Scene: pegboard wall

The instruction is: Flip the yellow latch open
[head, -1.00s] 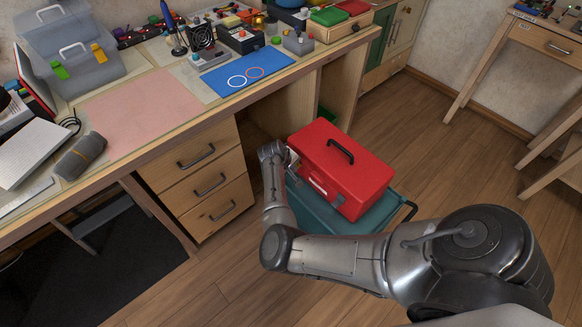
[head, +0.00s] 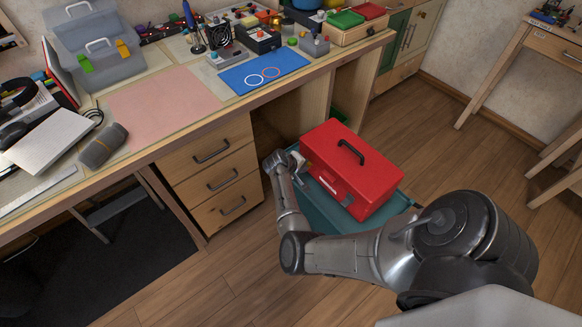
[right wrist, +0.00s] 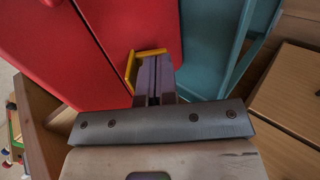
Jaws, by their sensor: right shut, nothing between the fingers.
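The red toolbox (head: 350,165) with a black handle stands on a teal cart. In the right wrist view, a yellow latch (right wrist: 131,70) shows against the red toolbox (right wrist: 95,35), with one arm along the left of my fingertips and another across their far end. My right gripper (right wrist: 153,62) is shut and empty, its dark fingers close together within the latch's angle. I cannot tell whether they touch it. In the head view the right gripper (head: 299,160) is at the toolbox's left end, and the latch cannot be made out. My left gripper is not in view.
The teal cart (head: 322,212) sits close to the wooden drawers (head: 220,180) on the left. The cluttered workbench rises above, with a grey bin (head: 98,50) carrying green and yellow clips. Open wooden floor lies to the right.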

